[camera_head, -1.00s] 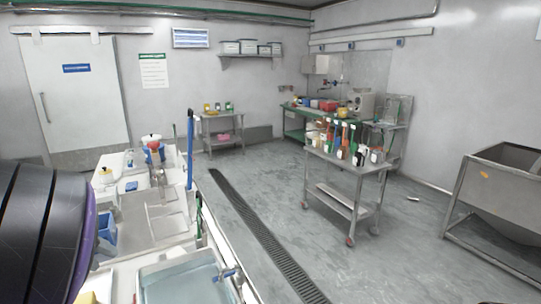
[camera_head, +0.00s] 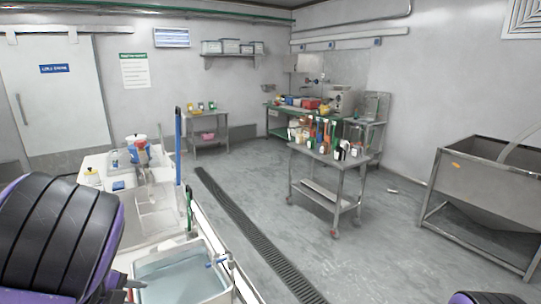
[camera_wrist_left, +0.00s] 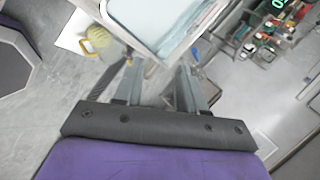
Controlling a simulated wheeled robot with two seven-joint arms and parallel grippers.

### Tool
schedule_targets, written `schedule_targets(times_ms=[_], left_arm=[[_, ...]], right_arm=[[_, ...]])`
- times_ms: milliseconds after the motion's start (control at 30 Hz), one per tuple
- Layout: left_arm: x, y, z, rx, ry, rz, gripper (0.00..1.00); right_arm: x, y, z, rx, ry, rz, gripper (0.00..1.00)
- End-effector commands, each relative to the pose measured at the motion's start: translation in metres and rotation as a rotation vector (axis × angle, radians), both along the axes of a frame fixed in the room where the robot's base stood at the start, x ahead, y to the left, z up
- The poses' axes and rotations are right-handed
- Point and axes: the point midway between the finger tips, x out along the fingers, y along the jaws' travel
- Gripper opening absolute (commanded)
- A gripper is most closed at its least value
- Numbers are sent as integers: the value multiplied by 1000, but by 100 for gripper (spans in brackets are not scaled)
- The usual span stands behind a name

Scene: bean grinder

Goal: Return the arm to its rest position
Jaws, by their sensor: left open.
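My left arm (camera_head: 62,235), black and purple, fills the lower left of the head view. In the left wrist view my left gripper (camera_wrist_left: 158,75) has its two grey fingers apart, with nothing seen between them. The fingers are near the edge of a white basin with a pale blue inside (camera_wrist_left: 165,18); I cannot tell if they touch it. A small black and purple part of my body (camera_head: 487,298) shows at the bottom right edge of the head view. My right gripper is not in view.
The white counter (camera_head: 95,170) with a sink (camera_head: 185,272) stands beside my left arm. A yellow object (camera_wrist_left: 97,38) lies near the basin. A steel cart with bottles (camera_head: 333,170) and a steel hopper (camera_head: 475,185) stand to the right.

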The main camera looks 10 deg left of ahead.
Motion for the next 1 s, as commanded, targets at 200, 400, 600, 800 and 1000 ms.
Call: schedule_targets(times_ms=[200, 400, 600, 800, 1000], left_arm=[[-26, -49, -120, -458, 116, 562, 40], [-116, -73, -219, -764, 222, 1307, 40], [-205, -83, -259, -820, 223, 1815, 40], [-261, -88, -300, -800, 174, 2105, 40], [-259, -87, -353, -801, 174, 2097, 40]], right_arm=[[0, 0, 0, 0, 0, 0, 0], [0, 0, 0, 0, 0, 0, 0], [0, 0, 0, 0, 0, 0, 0], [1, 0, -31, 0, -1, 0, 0], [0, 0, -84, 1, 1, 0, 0]])
